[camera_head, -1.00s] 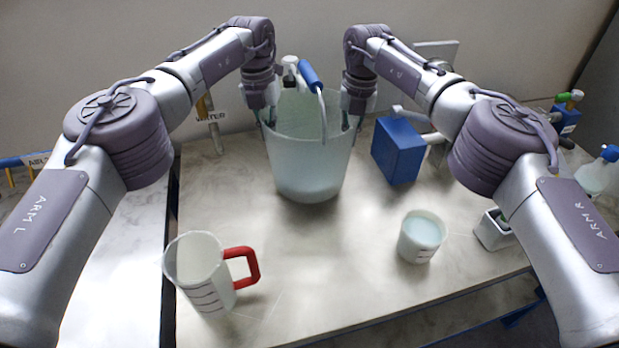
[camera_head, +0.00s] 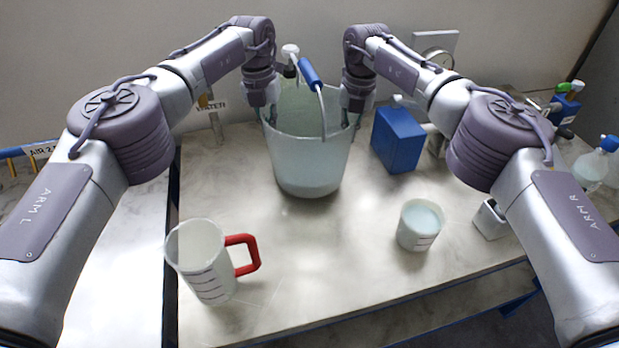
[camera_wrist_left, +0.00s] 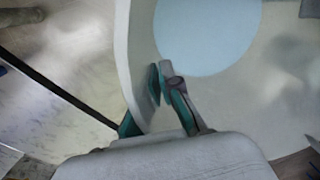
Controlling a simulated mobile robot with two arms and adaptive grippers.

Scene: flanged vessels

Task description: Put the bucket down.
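The bucket (camera_head: 308,160) is large, pale and translucent, and stands upright over the back middle of the table, with liquid inside. Whether its base touches the tabletop is hard to tell. A bail handle with a blue grip (camera_head: 310,72) rises above it. My left gripper (camera_head: 268,116) is at the bucket's left rim; in the left wrist view its fingers (camera_wrist_left: 165,88) straddle the bucket wall (camera_wrist_left: 135,60), closed on it, with pale blue liquid (camera_wrist_left: 208,35) beyond. My right gripper (camera_head: 350,116) is at the right rim and appears closed on the wall; its tips are partly hidden.
The table (camera_head: 320,265) is clear in front of the bucket. A measuring jug with a red handle (camera_head: 205,262) stands front left and a small beaker (camera_head: 420,225) front right. A blue box (camera_head: 398,140) stands right of the bucket, a gauge (camera_head: 437,62) behind it.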

